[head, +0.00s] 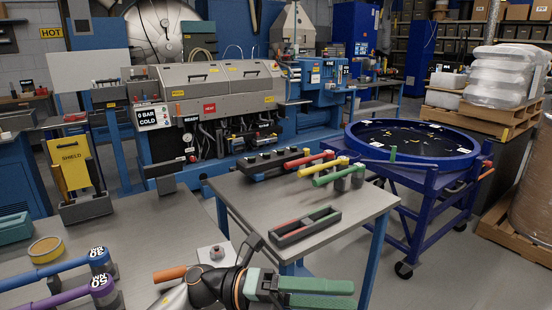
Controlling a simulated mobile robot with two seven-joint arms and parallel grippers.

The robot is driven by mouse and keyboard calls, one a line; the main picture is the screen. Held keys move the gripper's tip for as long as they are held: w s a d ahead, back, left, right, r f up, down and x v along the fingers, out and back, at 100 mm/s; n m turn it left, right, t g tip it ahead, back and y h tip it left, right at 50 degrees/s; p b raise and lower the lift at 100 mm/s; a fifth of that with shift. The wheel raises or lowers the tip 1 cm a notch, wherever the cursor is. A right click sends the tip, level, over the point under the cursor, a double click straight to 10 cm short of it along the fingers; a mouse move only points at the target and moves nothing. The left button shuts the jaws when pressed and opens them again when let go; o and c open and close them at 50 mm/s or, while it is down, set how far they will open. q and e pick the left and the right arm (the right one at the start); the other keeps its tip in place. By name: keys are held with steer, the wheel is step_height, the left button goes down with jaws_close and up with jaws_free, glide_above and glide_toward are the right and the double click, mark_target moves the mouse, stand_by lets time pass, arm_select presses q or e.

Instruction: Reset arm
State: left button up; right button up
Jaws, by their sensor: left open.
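My left gripper (350,294) is at the bottom centre, with its two green fingers pointing right. It is open, with a narrow gap between the fingers, and nothing shows between them. It is in front of the near edge of the steel table (336,235), and its lower part is cut off by the frame. My left arm runs in from the bottom left. My right gripper is not in view.
The steel table holds a grey tray (305,226) and racks with green (325,180), yellow and red handles. The left bench holds blue (45,273) and purple torque tools and a yellow tin (45,248). A blue round-topped cart (415,150) stands right; floor is clear at lower right.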

arm_select(q)
steer(key=w+a+f+n+t+p, duration=0.1)
steer(key=w+a+f+n+t, duration=0.15)
steer(key=n+t, duration=0.7)
steer(key=w+a+f+n+t+p, duration=0.15)
steer(key=w+a+n+t, duration=0.25)
steer(key=n+t, duration=0.6)
steer(key=a+f+n+t+y, duration=0.3)
steer(key=a+f+n+y, duration=0.6)
steer(key=f+n, duration=0.4)
steer(key=s+a+f+n+g+y+p, duration=0.1)
steer(key=s+a+f+n+g+y, duration=0.3)
steer(key=s+f, duration=0.4)
steer(key=s+a+f+n+g+y, duration=0.4)
steer(key=s+a+f, duration=0.1)
steer(key=s+f, duration=0.4)
step_height(320, 180, down, 2)
steer(key=shift+s+a+f+n+p, duration=0.1)
steer(key=shift+s+a+n+p, duration=0.1)
steer(key=shift+n+p, duration=0.2)
steer(key=shift+w, duration=0.1)
